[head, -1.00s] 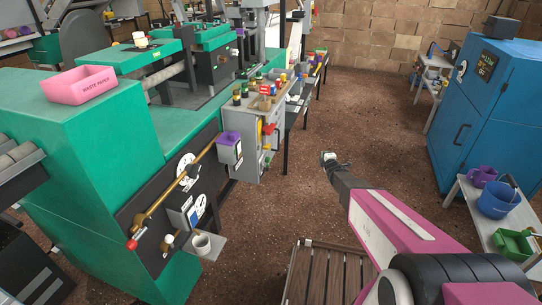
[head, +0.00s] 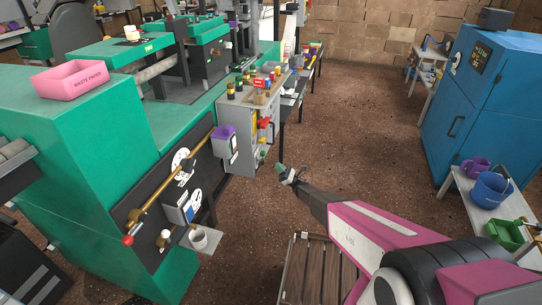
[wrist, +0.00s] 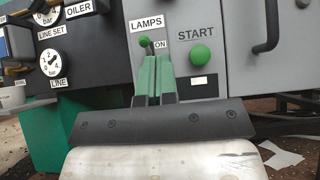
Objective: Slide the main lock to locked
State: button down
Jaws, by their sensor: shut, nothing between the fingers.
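My gripper (head: 283,171) is in front of the grey control cabinet (head: 245,150), low and to its right in the head view. In the wrist view its green fingers (wrist: 153,62) are together and empty. They point at the cabinet face, just below the LAMPS toggle (wrist: 147,44); I cannot tell whether they touch it. A green START button (wrist: 201,54) is to their right. I cannot make out a part marked as the main lock. A red and yellow control (head: 264,123) shows on the cabinet in the head view, too small to read.
Gauges (wrist: 54,63) marked LINE and a black handle (wrist: 266,28) flank the fingers in the wrist view. A green machine (head: 95,150) with a brass rail is at left. A blue cabinet (head: 490,110) is at right.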

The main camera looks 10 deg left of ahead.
send_near(259, 142)
jog(key=a, duration=0.4)
jog(key=r, duration=0.2)
jog(key=shift+w+d+r, duration=0.25)
jog(key=shift+w+r, duration=0.1)
jog(key=shift+w, duration=0.05)
jog(key=shift+r, duration=0.6)
jog(key=shift+r, duration=1.55)
jog(key=shift+w+r+t, duration=0.1)
jog(key=shift+t, duration=0.2)
